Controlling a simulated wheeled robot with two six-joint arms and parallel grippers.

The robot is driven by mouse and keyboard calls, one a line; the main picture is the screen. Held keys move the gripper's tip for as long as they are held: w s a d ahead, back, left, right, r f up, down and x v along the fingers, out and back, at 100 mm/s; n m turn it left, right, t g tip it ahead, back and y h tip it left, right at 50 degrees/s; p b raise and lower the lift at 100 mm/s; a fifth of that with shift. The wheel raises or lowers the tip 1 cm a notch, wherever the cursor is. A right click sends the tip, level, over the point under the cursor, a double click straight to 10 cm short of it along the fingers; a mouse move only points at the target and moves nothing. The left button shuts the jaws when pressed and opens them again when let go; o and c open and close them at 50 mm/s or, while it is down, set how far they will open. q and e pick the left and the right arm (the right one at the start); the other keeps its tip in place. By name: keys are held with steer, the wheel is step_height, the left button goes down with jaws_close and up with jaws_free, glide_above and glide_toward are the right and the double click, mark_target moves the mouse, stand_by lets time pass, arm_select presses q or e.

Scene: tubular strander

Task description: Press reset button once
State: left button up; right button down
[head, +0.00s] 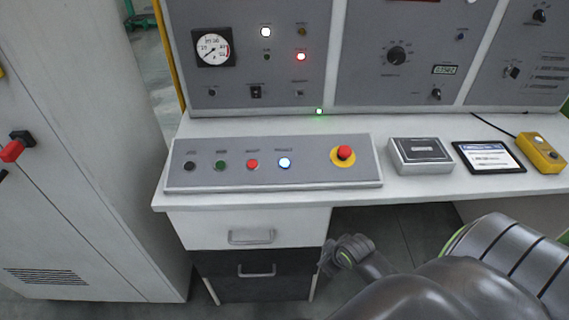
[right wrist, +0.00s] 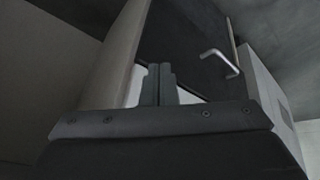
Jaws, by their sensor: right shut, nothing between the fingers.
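A sloped grey push-button panel (head: 220,178) lies on the desk. It carries a row of round buttons: a black button (head: 190,166), a green button (head: 220,164), a red button (head: 252,164) and a lit bluish-white button (head: 285,163). Their labels are too small to read, so I cannot tell for sure which is reset. A red mushroom button (head: 344,153) on a yellow base is at the panel's right end. My right gripper (right wrist: 158,84) is shut and empty. In the head view my right arm is low, below the desk edge, apart from the buttons. My left gripper is out of view.
Drawers (head: 250,237) hang under the desk (head: 450,182). A grey box (head: 420,155), a tablet (head: 488,157) and a yellow device (head: 541,153) lie right of the panel. An upright instrument panel (head: 370,90) stands behind. A tall cabinet (head: 80,150) is at left.

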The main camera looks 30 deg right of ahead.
mark_target(284, 163)
steer(key=w+a+r+n+t+y, duration=0.1)
steer(key=a+r+n, duration=0.1)
steer(key=r, duration=0.6)
steer(key=w+a+r+n+t, duration=0.1)
steer(key=a+r+n, duration=0.1)
steer(key=r, duration=0.6)
steer(key=w+r+n+y, duration=0.1)
steer(key=w+r+n, duration=0.2)
steer(key=w+r, duration=0.1)
steer(key=w+r+n+t+y, duration=0.1)
steer(key=w+r+n, duration=0.2)
steer(key=w+r, duration=0.1)
steer(key=shift+w+d+r+n+y, duration=0.1)
steer(key=shift+w+r+n+y, duration=0.2)
steer(key=shift+r+n, duration=0.1)
steer(key=w+d+r+n+t+y, duration=0.1)
steer(key=w+r+n, duration=0.3)
steer(key=r, duration=0.6)
steer(key=shift+w+r+n+y+b, duration=0.3)
steer(key=shift+w+n+y, duration=0.1)
steer(key=shift+w, duration=0.3)
steer(key=shift+f, duration=0.15)
